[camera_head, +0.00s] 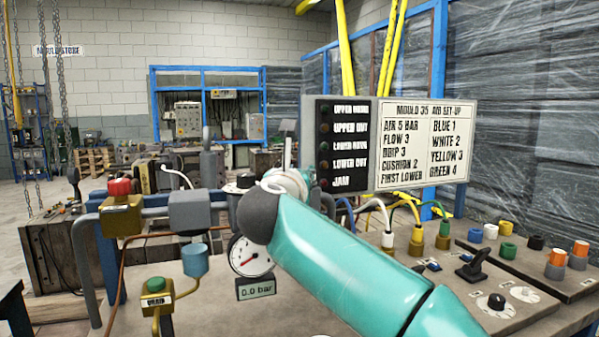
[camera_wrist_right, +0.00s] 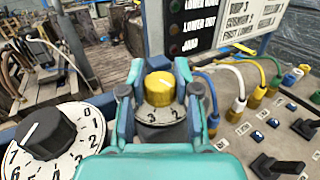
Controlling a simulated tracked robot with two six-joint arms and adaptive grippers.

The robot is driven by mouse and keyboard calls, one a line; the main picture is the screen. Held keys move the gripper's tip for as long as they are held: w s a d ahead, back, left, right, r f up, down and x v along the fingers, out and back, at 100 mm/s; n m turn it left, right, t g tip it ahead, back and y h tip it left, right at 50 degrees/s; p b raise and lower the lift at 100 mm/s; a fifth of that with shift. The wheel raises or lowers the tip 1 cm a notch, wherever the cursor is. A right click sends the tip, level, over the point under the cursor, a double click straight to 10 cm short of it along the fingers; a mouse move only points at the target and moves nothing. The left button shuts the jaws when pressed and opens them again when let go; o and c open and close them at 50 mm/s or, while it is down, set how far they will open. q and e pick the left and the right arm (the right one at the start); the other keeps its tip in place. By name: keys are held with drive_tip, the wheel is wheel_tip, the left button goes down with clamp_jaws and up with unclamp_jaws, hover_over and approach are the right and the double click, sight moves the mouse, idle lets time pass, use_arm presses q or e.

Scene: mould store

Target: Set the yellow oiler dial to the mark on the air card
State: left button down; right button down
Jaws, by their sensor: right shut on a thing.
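The yellow oiler dial (camera_wrist_right: 159,91) is in the middle of the right wrist view, above a white scale (camera_wrist_right: 163,115) on which a 3 and a 2 show. A pale line marks its top; I cannot tell which number it points to. My right gripper (camera_wrist_right: 160,76) is shut on the dial, one finger on each side. In the head view my teal right arm hides the dial. The air card (camera_head: 423,143) stands upright behind and reads AIR 5 BAR, FLOW 3, DRIP 3, CUSHION 2. My left gripper is not in view.
A black dial (camera_wrist_right: 41,132) with a numbered scale is close to the left of my right gripper. A round gauge (camera_head: 249,257) sits above a 0.0 bar display (camera_head: 256,287). Cabled plugs (camera_head: 417,238) and a black lever (camera_head: 476,266) stand at the right.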

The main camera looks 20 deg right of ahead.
drive_tip(key=shift+m+g+h+p, duration=0.3)
drive_tip(key=shift+m+g+h, duration=0.15)
drive_tip(key=shift+h, duration=0.25)
drive_tip(key=c, duration=0.8)
unclamp_jaws()
drive_tip(key=v, duration=1.2)
drive_tip(key=shift+f, duration=0.15)
